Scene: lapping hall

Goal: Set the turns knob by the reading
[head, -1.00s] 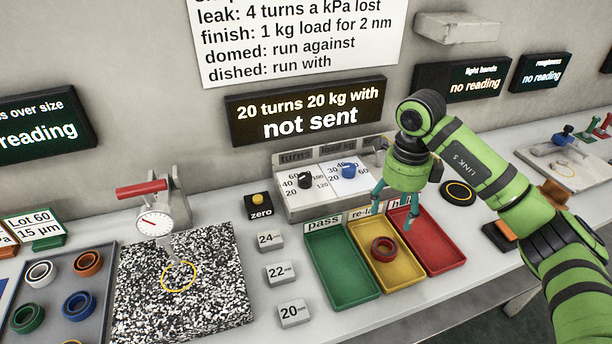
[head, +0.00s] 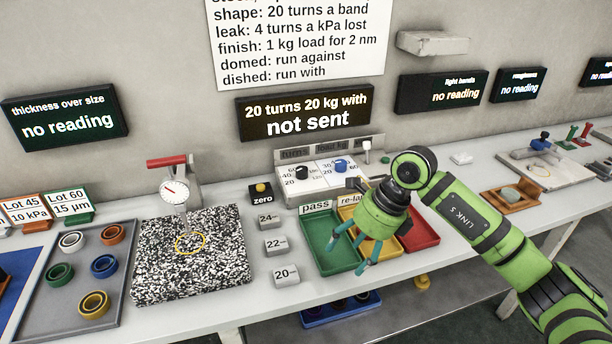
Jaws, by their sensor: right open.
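The black turns knob (head: 302,172) sits on the left half of a white dial panel (head: 322,188), beside the blue load knob (head: 341,165). The display above (head: 305,112) reads "20 turns 20 kg with" and "not sent". My right gripper (head: 347,257) is open and empty, fingers tilted down and left, in front of the panel and over the trays, apart from the knob. It covers part of the yellow tray (head: 376,247); no ring shows in it now. The knob's pointer is too small to read. My left gripper is not in view.
A green pass tray (head: 318,233) and a red tray (head: 420,234) flank the yellow one. Gauge blocks (head: 275,246) and the zero button (head: 260,190) lie left. A dial gauge (head: 174,190) stands over a speckled plate (head: 150,290). Wall screens (head: 66,117) show "no reading".

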